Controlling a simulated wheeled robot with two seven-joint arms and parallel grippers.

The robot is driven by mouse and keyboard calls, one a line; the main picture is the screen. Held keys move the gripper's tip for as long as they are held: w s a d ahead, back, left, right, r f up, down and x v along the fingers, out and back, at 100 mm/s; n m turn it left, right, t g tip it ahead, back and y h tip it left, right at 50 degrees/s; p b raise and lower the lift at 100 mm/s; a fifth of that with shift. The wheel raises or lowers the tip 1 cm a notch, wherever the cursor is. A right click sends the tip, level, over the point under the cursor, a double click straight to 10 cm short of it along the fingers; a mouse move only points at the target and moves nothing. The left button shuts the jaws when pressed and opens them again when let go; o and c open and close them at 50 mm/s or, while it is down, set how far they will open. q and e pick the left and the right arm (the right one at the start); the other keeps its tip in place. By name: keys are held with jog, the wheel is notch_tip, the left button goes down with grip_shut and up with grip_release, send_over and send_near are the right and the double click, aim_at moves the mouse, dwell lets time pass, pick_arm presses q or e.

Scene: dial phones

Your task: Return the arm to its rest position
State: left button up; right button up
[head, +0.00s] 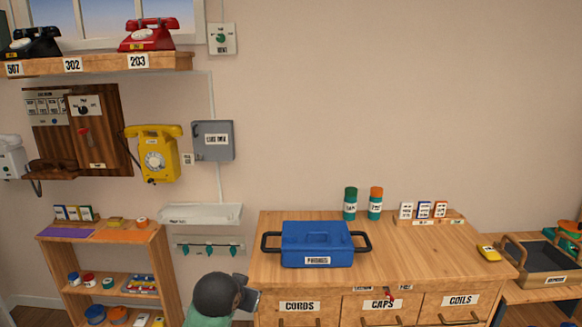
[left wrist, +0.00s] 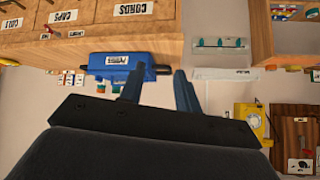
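My left arm shows at the bottom of the head view, with a dark round joint and a green section. Its gripper (head: 247,289) is in front of the dresser's left front edge, below and left of the blue box. In the left wrist view, which looks upside down, my left gripper (left wrist: 159,72) has two dark fingers spread apart with nothing between them. My right arm and gripper are not in view.
A wooden dresser (head: 410,250) carries a blue handled box (head: 305,232), two canisters and a card rack. A low shelf unit (head: 105,238) stands left. A yellow phone (head: 155,160) and grey box (head: 213,141) hang on the wall. A tray (head: 545,280) is far right.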

pick_arm(q)
jog(key=s+a+f+n+g, duration=0.1)
jog(key=s+f+g, duration=0.3)
jog(key=s+f, duration=1)
jog(key=s+a+f+g, duration=0.3)
jog(key=s+f, duration=1.2)
jog(key=s, duration=0.8)
jog(key=shift+s+a+f+n+g, duration=0.15)
jog(key=shift+s+f+n+g, duration=0.1)
jog(key=shift+s+n+g, duration=0.15)
jog(key=shift+w, duration=0.1)
